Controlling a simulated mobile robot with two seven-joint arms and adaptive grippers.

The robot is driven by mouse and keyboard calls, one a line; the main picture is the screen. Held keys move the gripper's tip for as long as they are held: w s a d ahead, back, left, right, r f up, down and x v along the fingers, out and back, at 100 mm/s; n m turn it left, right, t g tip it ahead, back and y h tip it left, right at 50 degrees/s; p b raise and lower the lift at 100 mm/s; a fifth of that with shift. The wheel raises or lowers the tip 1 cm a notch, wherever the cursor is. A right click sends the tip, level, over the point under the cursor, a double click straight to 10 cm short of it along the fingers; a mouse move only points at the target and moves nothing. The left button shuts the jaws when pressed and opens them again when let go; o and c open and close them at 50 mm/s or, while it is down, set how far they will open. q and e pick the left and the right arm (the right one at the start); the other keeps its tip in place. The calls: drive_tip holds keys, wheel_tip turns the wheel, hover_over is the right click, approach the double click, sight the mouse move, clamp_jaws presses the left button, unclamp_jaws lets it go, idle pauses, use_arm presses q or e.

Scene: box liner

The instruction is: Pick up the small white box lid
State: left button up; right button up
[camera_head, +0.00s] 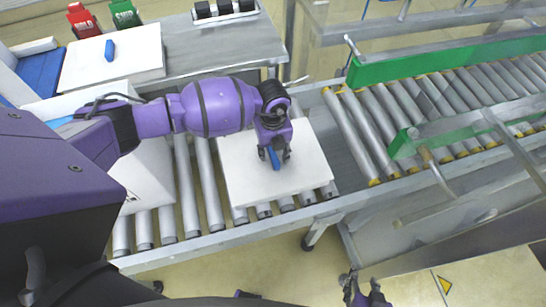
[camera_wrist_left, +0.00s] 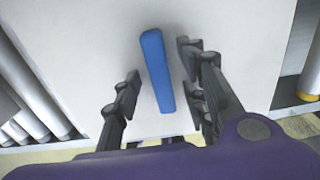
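A flat white lid (camera_head: 240,177) with a blue bar-shaped handle lies on the roller conveyor in the head view. The blue handle (camera_head: 273,157) also shows in the left wrist view (camera_wrist_left: 157,70), standing out from the white surface (camera_wrist_left: 235,50). My left gripper (camera_head: 274,157) is over the lid with its fingers pointing down. In the left wrist view its fingers (camera_wrist_left: 157,90) are open, one on each side of the handle, with gaps between. My right gripper (camera_head: 367,296) is at the bottom edge of the head view, partly cut off, and its opening is unclear.
Another white lid with a blue handle (camera_head: 110,50) lies on the grey table at the upper left. A white box (camera_head: 150,175) stands on the rollers left of the lid, partly behind my arm. Green-railed conveyor (camera_head: 440,62) runs at the right. Red and green bins (camera_head: 83,22) stand at the back.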

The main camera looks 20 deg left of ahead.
use_arm(q)
clamp_jaws()
drive_tip(key=shift+r, duration=0.1)
idle(0.3)
